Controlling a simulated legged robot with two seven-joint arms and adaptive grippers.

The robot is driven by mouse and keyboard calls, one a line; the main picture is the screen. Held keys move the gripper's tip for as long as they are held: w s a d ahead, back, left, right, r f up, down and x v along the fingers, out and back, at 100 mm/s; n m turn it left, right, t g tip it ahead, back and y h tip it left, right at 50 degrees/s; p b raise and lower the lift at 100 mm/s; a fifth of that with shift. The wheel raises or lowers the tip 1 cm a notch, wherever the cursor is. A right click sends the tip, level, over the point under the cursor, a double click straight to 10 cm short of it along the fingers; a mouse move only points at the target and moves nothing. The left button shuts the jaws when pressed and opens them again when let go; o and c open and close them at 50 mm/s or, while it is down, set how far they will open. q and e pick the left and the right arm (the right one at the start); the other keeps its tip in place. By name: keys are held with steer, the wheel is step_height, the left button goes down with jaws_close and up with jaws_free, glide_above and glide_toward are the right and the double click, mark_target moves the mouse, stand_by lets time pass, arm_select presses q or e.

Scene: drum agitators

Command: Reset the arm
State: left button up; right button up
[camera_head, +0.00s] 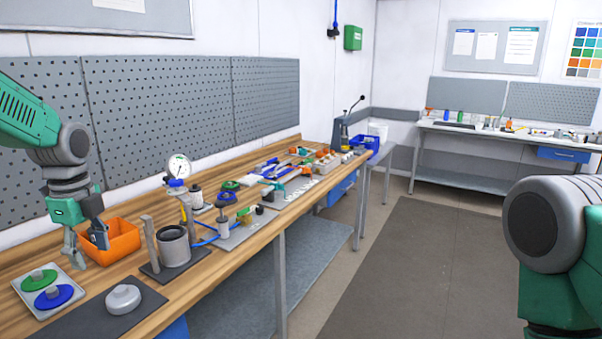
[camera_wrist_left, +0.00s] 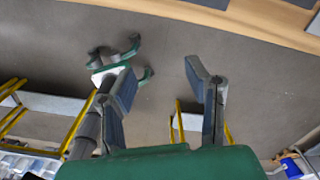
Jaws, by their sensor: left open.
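My left arm comes in from the left in the head view. Its gripper (camera_head: 88,252) hangs over the wooden workbench (camera_head: 200,290), fingers pointing down and apart, in front of the orange bin (camera_head: 122,240). In the left wrist view the two fingers of the left gripper (camera_wrist_left: 160,75) are spread with nothing between them. Part of my right arm shows at the right edge of the head view; its gripper is out of sight there.
A tray with green and blue discs (camera_head: 50,288) lies below the left gripper. A grey knobbed lid (camera_head: 123,298), a metal cup (camera_head: 174,246) and a gauge (camera_head: 178,167) stand to its right. Pegboards (camera_head: 160,110) back the bench. Open floor (camera_head: 420,270) lies to the right.

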arm_select(q)
steer(key=s+d+f+n+b, duration=0.3)
steer(key=s+d+f, duration=0.1)
steer(key=f, duration=0.7)
steer(key=s+d+f+n+b, duration=0.3)
steer(key=s+f, duration=0.1)
steer(key=f, duration=0.8)
steer(key=s+d+f+n+b, duration=0.3)
steer(key=s+d+f, duration=0.1)
steer(key=f, duration=0.7)
steer(key=s+d+f+n+b, duration=0.2)
steer(key=s+f, duration=0.4)
steer(key=s, duration=0.4)
steer(key=s+d+f+n+b, duration=0.2)
steer(key=s+f+n+b, duration=0.2)
steer(key=s+f+n, duration=0.3)
steer(key=shift+s+f+t+b, duration=0.3)
steer(key=shift+s, duration=1.35)
arm_select(e)
step_height(320, 180, down, 16)
steer(key=shift+d+r, duration=0.15)
steer(key=shift+d, duration=0.1)
arm_select(q)
steer(key=shift+w+d, duration=0.15)
steer(key=shift+d, duration=0.1)
arm_select(e)
steer(key=shift+d, duration=0.35)
